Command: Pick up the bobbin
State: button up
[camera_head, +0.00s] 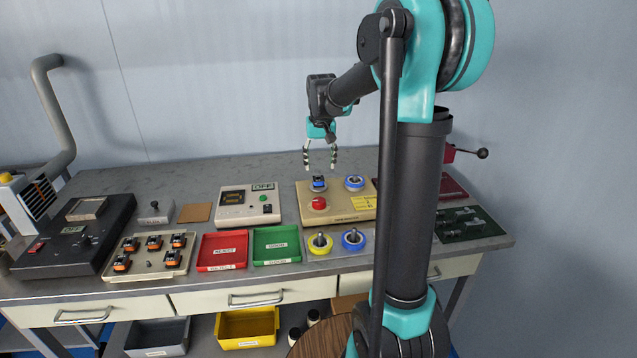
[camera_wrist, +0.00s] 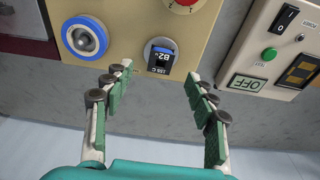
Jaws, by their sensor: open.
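A small dark bobbin with a blue edge and a white-lettered label sits on the beige winder panel (camera_head: 335,214), as the head view (camera_head: 318,183) shows. In the wrist view the bobbin (camera_wrist: 162,57) lies just beyond my fingertips, roughly centred between them. My gripper (camera_head: 320,168) points down above the bobbin, its two fingers apart and nothing between them. The wrist view shows the open gripper (camera_wrist: 160,76) with a gap between the fingertips and clear of the bobbin. Several orange-and-black bobbin-like pieces (camera_head: 153,243) stand in a beige tray at the left.
A blue spool (camera_head: 354,182) sits beside the bobbin, and a red button (camera_head: 318,203) is in front of it. A box reading OFF (camera_head: 249,205) stands to its left. Red (camera_head: 222,250) and green (camera_head: 276,244) trays and two spools lie nearer the front. My arm hides part of the right.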

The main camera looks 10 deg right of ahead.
aim_at(319, 177)
jog(key=shift+w+f, duration=0.25)
jog(key=shift+f, duration=0.85)
jog(key=shift+w+f, duration=0.25)
jog(key=shift+f, duration=0.9)
jog(key=shift+w+f, duration=0.25)
jog(key=shift+f, duration=0.85)
grip_shut()
jog(key=shift+r, duration=0.1)
notch_tip(319, 177, up, 20)
